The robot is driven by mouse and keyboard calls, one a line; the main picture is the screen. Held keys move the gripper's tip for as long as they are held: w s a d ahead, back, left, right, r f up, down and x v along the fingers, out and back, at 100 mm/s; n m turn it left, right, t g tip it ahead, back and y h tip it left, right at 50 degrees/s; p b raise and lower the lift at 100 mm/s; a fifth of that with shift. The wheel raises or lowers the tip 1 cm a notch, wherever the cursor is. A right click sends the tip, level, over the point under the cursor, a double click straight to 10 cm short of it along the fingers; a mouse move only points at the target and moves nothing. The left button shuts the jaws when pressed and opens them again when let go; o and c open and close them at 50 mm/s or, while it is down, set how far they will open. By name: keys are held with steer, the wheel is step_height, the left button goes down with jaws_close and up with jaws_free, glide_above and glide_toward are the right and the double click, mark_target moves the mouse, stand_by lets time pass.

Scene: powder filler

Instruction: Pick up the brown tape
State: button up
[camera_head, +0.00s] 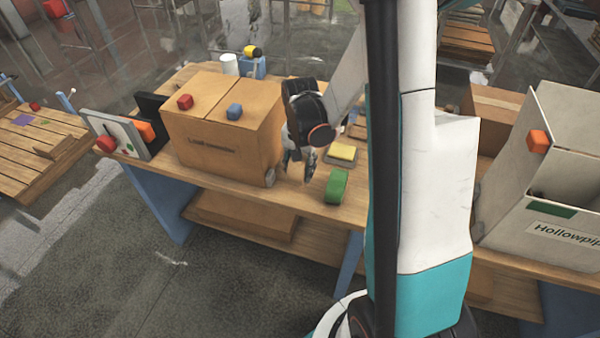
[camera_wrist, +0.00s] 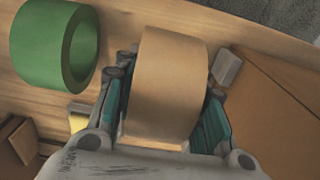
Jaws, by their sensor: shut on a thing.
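The brown tape (camera_wrist: 168,85) is a tan roll between the two fingers of my gripper (camera_wrist: 168,105) in the wrist view. The fingers are shut on its sides. In the head view my gripper (camera_head: 300,165) points down over the table beside the large cardboard box, and the brown tape (camera_head: 294,171) shows only in part behind the fingers. I cannot tell whether the roll touches the table. A green tape roll (camera_wrist: 55,45) lies to the left of it in the wrist view, and the green roll (camera_head: 337,186) is right of my gripper in the head view.
The cardboard box (camera_head: 225,135) with a red and a blue block on top stands close left of my gripper. A yellow-topped item (camera_head: 342,152) lies behind the green roll. The table's front edge (camera_head: 330,217) is near. A grey box (camera_head: 550,210) stands at right.

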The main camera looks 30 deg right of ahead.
step_height(320, 180, up, 16)
steer(key=p, duration=0.5)
steer(key=shift+f, duration=0.1)
steer(key=shift+o, duration=1.4)
steer(key=shift+c, duration=0.3)
